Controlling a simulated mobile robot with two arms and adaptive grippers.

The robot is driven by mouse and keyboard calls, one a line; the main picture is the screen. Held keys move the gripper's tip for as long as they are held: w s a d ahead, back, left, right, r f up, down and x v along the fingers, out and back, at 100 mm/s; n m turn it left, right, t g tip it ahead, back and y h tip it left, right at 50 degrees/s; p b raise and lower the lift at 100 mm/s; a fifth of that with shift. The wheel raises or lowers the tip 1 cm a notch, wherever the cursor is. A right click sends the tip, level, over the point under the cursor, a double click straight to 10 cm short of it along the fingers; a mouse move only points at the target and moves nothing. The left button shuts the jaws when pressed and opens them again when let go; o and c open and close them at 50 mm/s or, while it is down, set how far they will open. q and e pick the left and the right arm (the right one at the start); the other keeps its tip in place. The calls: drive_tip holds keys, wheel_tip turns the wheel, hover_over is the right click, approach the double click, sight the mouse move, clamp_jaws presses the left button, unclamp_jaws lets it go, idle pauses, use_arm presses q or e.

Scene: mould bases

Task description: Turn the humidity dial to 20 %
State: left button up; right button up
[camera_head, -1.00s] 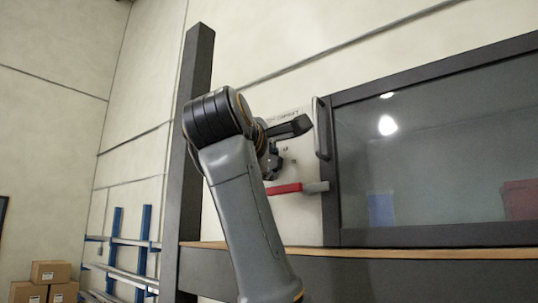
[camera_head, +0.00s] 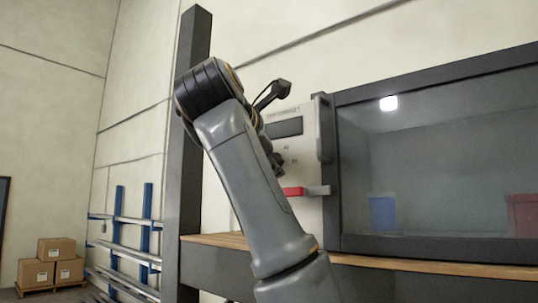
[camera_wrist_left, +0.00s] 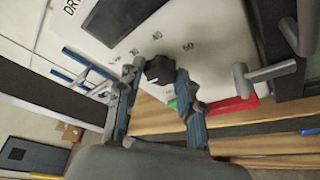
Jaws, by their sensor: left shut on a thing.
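The humidity dial (camera_wrist_left: 159,68) is a dark round knob on the white cabinet panel (camera_wrist_left: 150,40). Small printed marks ring its upper side in the left wrist view; I cannot read its setting. My left gripper (camera_wrist_left: 158,75) is shut on the dial, one finger on each side. In the head view my left gripper (camera_head: 277,161) is at the panel, partly behind my own arm, and the dial is hidden there. A dark display (camera_head: 287,128) sits above the dial. My right gripper is in neither view.
A red-ended lever (camera_head: 292,191) sticks out below the dial, close to the gripper. To the right is a glass cabinet door (camera_head: 430,150) with an upright handle (camera_head: 325,128). A dark post (camera_head: 188,150) stands left of my arm. A wooden ledge (camera_head: 215,240) runs below.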

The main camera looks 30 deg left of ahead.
use_arm(q)
drive_tip(key=shift+f, duration=0.15)
drive_tip(key=o, duration=1.2)
drive_tip(key=shift+s, duration=0.1)
drive_tip(key=shift+s+d+r, duration=0.1)
drive_tip(key=shift+s+r, duration=0.15)
drive_tip(key=shift+s, duration=0.05)
drive_tip(key=v, duration=0.6)
drive_tip(key=shift+s+d, duration=0.1)
drive_tip(key=shift+s, duration=0.2)
drive_tip(key=shift+w, duration=0.1)
